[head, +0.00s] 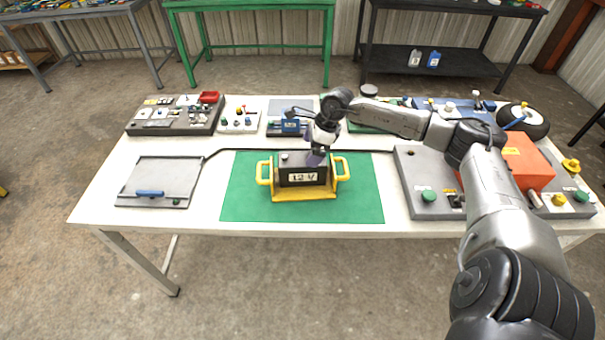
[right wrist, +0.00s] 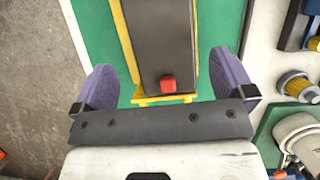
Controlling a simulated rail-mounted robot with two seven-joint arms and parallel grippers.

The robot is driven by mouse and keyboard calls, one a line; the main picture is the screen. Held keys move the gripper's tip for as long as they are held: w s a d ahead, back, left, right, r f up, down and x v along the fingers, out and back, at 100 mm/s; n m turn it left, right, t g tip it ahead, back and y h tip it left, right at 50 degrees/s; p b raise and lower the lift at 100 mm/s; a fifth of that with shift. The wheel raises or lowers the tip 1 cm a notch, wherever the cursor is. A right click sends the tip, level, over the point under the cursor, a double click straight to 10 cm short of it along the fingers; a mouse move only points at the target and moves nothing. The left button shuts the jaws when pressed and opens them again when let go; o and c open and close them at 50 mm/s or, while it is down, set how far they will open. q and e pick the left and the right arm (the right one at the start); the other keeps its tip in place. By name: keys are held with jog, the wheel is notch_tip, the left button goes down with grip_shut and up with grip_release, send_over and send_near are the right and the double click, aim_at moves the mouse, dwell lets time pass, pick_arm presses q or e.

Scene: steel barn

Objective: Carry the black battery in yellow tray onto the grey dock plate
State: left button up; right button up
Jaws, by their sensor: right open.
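The black battery (head: 304,177), labelled 12 V, sits in the yellow tray (head: 305,194) on a green mat (head: 237,202) at the middle of the white table. The tray has a yellow handle at each side. The grey dock plate (head: 150,178) with a blue handle lies flat to the left of the mat. My right gripper (head: 316,158) is above the battery's right part. In the right wrist view the right gripper (right wrist: 168,88) is open, its purple fingers apart on both sides of the battery (right wrist: 160,45), with a red terminal cap between them. My left gripper is not in view.
A grey control box (head: 420,176) with a green button and an orange block (head: 519,161) stand at the right. White table (head: 206,194) shows between plate and mat.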

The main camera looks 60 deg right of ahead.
aim_at(303, 159)
jog(key=shift+b+x, duration=0.35)
jog(key=shift+x, duration=2.2)
jog(key=shift+w, duration=0.15)
jog(key=c, duration=1.7)
jog(key=shift+r, duration=0.2)
jog(key=shift+c, duration=0.4)
